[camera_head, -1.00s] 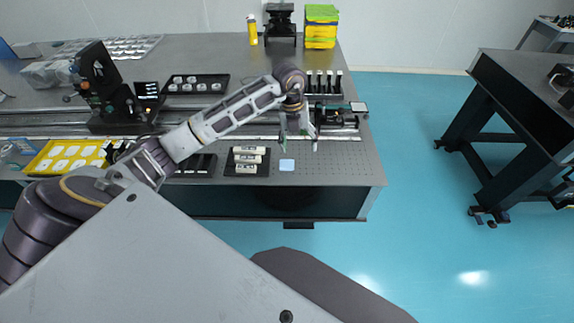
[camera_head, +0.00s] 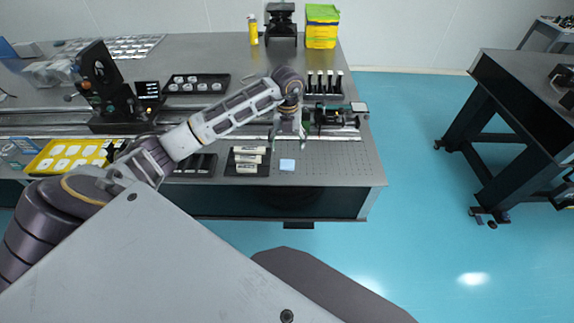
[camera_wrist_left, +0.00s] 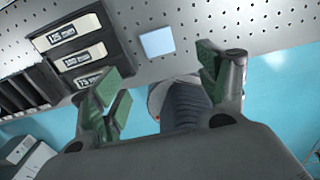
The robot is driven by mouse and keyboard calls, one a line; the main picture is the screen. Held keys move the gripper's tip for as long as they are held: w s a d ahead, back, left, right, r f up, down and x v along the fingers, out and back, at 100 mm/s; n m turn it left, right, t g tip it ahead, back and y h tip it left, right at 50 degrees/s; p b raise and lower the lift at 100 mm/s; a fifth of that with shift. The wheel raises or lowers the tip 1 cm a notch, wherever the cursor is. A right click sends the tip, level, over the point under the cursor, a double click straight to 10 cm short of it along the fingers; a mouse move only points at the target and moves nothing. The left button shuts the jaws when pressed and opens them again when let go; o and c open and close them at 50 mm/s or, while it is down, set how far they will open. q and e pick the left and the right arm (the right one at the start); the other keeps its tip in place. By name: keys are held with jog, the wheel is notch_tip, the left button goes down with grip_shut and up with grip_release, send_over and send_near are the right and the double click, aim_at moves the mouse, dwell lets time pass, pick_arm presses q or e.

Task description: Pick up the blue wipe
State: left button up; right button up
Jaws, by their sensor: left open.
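The blue wipe (camera_head: 287,165) is a small pale blue square lying flat on the optical table, near its front edge and right of the black tray with labelled white blocks. In the left wrist view the wipe (camera_wrist_left: 157,42) lies beyond the fingertips, between the two fingers' lines. My left gripper (camera_head: 288,146) points down above the table, slightly behind the wipe. In the left wrist view its green-padded fingers (camera_wrist_left: 158,75) are spread apart with nothing between them. My right gripper is not in view.
The black tray (camera_head: 233,170) with labelled blocks stands just left of the wipe. A rail with a mounted device (camera_head: 335,116) runs behind it. The perforated tabletop (camera_head: 335,165) to the right is bare. A second dark table (camera_head: 515,85) stands across the blue floor.

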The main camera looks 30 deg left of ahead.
pick_arm(q)
send_over(287, 166)
jog(key=shift+w+f, duration=0.2)
jog(key=shift+f, duration=2.75)
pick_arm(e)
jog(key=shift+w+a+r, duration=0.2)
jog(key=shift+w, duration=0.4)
pick_arm(q)
jog(key=shift+s+f+p, duration=0.15)
jog(key=shift+f+p, duration=0.4)
jog(key=shift+f, duration=2.05)
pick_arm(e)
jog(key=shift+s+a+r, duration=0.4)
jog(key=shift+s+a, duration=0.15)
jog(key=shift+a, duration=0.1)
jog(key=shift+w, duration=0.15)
pick_arm(q)
jog(key=c, duration=0.7)
jog(key=shift+c, duration=0.4)
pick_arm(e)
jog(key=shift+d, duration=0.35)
